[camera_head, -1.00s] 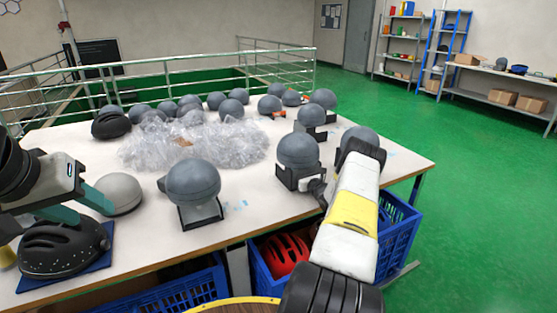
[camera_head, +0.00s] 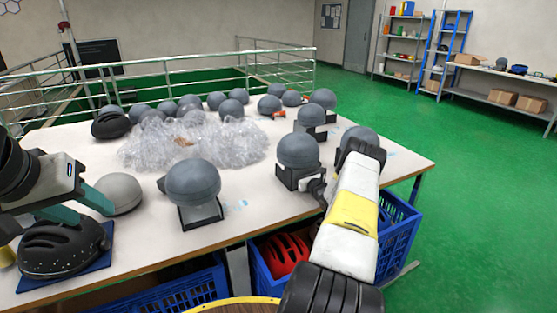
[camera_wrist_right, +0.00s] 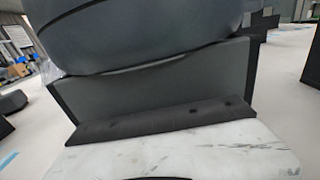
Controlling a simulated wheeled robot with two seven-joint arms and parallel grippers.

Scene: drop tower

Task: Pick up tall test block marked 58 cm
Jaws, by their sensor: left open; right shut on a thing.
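Several grey dome-topped test blocks on black stands stand on the white table. No 58 cm mark is readable. One block (camera_head: 298,150) is at the hand end of my right arm; its dark stand and grey underside fill the right wrist view (camera_wrist_right: 150,85). My right gripper (camera_head: 322,192) is shut on this block low at its stand, which appears to rest on the table; the fingertips are mostly hidden. Another block (camera_head: 193,182) stands to its left. My left gripper (camera_head: 80,207), with teal fingers, is open and empty above a black helmet (camera_head: 60,250).
A grey dome (camera_head: 120,194) lies beside my left gripper. Clear crumpled wrap (camera_head: 195,145) covers the table's middle, with more domes behind it. Another dome (camera_head: 360,138) is partly hidden by my right arm. Blue crates (camera_head: 395,225) sit below the table edge. Green floor is free at right.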

